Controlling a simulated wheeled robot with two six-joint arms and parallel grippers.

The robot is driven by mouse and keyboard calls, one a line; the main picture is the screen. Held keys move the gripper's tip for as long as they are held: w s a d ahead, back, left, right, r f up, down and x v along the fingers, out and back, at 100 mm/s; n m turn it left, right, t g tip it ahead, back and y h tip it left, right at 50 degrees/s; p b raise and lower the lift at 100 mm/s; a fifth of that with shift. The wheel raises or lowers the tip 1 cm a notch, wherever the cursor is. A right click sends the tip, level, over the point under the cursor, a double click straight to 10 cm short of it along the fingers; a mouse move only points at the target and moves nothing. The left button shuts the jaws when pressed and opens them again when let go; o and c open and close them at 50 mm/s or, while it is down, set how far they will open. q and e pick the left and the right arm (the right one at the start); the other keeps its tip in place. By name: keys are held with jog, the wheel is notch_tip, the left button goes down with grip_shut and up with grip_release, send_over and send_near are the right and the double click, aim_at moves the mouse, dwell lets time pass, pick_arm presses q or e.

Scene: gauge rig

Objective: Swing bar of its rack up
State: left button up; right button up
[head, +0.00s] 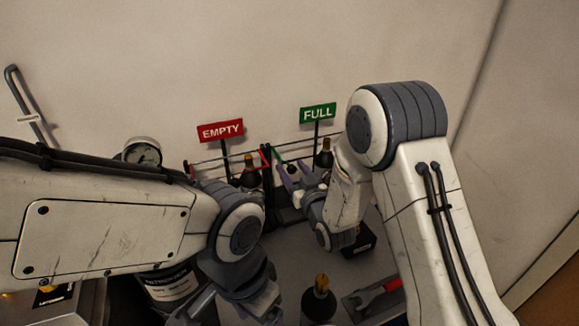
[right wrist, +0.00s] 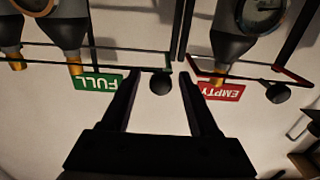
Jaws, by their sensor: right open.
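A rack at the back wall carries a green bar (right wrist: 110,69) under a green FULL sign (head: 318,113) and a red bar (right wrist: 290,72) under a red EMPTY sign (head: 220,131). Dark cylinders with gold tops stand behind the bars. My right gripper (head: 292,170) is open in front of the rack. In the right wrist view, which is upside down, its fingers (right wrist: 158,78) lie on either side of a black ball knob (right wrist: 161,84) at the green bar's end, with no contact visible. The red bar has a similar knob (right wrist: 278,93).
A round gauge (head: 142,152) stands at the back left. A dark, gold-topped bottle (head: 319,299) and a tray with a red-handled tool (head: 377,297) are at the front. A labelled canister (head: 170,284) is partly behind my left arm.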

grip_shut()
jog(key=shift+f, duration=0.1)
dwell(1.2)
